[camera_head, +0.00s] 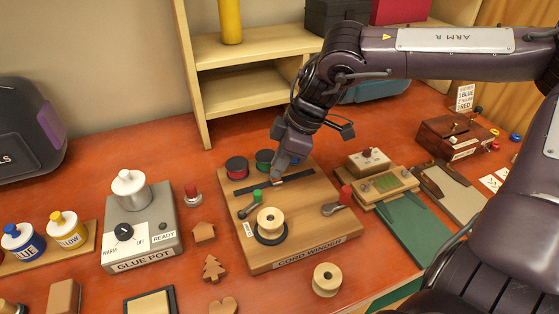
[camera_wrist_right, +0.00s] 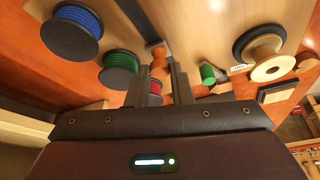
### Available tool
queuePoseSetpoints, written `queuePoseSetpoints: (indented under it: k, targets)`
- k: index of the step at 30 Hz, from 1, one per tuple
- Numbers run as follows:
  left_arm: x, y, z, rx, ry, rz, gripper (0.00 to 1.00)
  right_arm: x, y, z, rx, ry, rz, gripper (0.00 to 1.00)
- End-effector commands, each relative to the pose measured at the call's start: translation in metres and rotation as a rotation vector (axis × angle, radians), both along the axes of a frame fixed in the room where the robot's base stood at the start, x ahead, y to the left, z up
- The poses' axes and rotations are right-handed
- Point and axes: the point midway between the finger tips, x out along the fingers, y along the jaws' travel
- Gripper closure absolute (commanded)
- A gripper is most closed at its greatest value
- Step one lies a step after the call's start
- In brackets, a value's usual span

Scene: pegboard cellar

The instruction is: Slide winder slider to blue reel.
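The cord winder (camera_head: 300,215) is a wooden board with a dark slot (camera_head: 298,177) across its back part. The winder slider has a small orange-brown knob (camera_wrist_right: 160,64), near mid-slot. My right gripper (camera_head: 279,172) is down at the slot, its fingers (camera_wrist_right: 163,80) close on both sides of the knob, seemingly shut on it. The blue reel (camera_wrist_right: 72,32) and green reel (camera_wrist_right: 120,68) show in the wrist view; the red reel (camera_wrist_right: 155,92) is partly behind the fingers. In the head view the blue reel is mostly hidden by the gripper. My left gripper is not in view.
A green-knobbed lever (camera_head: 255,198), a red-knobbed lever (camera_head: 344,194) and a wooden spool (camera_head: 270,222) are on the board. The glue pot (camera_head: 140,225) stands left, a wooden device (camera_head: 384,182) right. A shelf (camera_head: 255,90) stands behind.

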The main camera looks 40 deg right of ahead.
Motion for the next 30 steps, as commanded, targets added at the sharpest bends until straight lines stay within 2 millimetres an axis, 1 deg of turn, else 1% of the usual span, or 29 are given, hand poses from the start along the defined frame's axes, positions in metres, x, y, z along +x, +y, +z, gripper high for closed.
queuePoseSetpoints:
  k: [1,3,4,11,14,18,21,25,30]
  targets:
    - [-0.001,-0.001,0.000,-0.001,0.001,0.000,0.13,0.000,0.000,0.000,-0.001,-0.001,0.000,0.88]
    - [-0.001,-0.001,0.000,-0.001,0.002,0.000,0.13,0.000,0.000,0.000,-0.001,-0.001,0.000,0.98]
    - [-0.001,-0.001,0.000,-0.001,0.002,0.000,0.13,0.000,0.000,0.000,-0.001,-0.001,0.000,1.00]
    - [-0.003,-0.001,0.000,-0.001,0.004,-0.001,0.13,0.000,-0.002,0.001,0.000,-0.002,-0.002,1.00]
    - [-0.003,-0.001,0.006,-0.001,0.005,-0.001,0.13,-0.001,-0.013,0.005,0.001,-0.005,-0.007,1.00]
    - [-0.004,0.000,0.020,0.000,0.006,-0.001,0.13,-0.008,-0.043,0.008,0.004,-0.007,-0.010,1.00]
    - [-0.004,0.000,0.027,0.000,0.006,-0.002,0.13,-0.012,-0.061,0.007,0.002,-0.007,-0.010,1.00]
    - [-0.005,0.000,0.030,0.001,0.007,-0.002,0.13,-0.016,-0.072,0.004,0.000,-0.006,-0.004,1.00]
    - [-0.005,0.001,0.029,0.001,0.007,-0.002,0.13,-0.016,-0.074,0.001,-0.004,-0.004,-0.004,1.00]
